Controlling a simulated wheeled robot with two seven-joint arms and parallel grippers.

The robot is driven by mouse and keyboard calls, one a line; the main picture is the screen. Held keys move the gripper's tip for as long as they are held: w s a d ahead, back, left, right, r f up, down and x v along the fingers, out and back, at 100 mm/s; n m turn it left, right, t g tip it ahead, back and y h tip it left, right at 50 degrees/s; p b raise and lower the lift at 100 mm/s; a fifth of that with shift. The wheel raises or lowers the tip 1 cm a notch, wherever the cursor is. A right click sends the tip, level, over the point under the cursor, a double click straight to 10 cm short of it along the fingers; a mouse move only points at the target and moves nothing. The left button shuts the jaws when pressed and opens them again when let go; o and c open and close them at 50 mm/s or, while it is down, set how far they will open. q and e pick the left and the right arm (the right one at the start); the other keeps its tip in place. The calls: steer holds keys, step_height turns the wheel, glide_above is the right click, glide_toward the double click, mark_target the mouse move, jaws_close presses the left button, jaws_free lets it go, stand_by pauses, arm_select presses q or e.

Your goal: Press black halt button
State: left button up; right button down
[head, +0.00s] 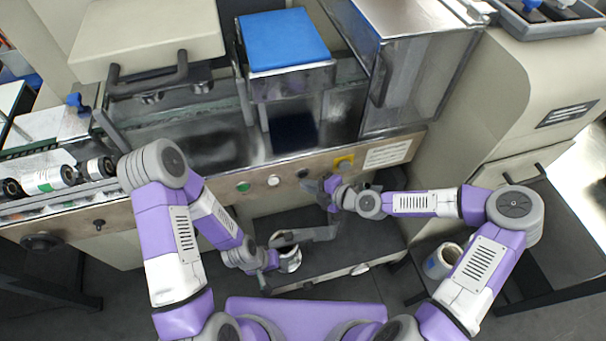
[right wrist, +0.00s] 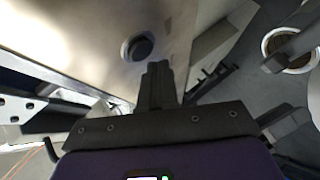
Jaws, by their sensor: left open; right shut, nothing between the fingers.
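The black button (head: 302,173) sits on the machine's front panel, right of a white button (head: 274,181) and a green button (head: 243,187). In the right wrist view a round dark button (right wrist: 138,46) in a grey ring shows just beyond my fingers. My right gripper (head: 312,187) is shut and empty, close below and right of the black button; its closed fingers also show in the right wrist view (right wrist: 157,82). A gap seems to remain between fingertips and button. My left gripper (head: 276,259) is open, low in front of the machine, away from the panel.
A yellow-framed switch (head: 344,162) and a white label (head: 388,153) are on the panel to the right. A conveyor with rolls (head: 48,179) runs at the left. A white cup-like object (head: 440,262) stands at the lower right. A grey shelf (head: 335,262) lies below the panel.

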steer(key=shift+w, duration=0.1)
steer(key=shift+w+a+b, duration=0.15)
steer(key=shift+w+b, duration=0.2)
steer(key=shift+b, duration=0.1)
steer(key=shift+w+a+b, duration=0.15)
steer(key=shift+w+b, duration=0.2)
steer(key=shift+w, duration=0.05)
stand_by(0.6)
stand_by(0.4)
steer(key=shift+s+d, duration=0.3)
steer(key=shift+s, duration=0.5)
steer(key=s, duration=0.1)
steer(key=s+d, duration=0.1)
steer(key=s, duration=0.2)
steer(key=shift+s+d, duration=0.3)
steer(key=shift+s, duration=0.1)
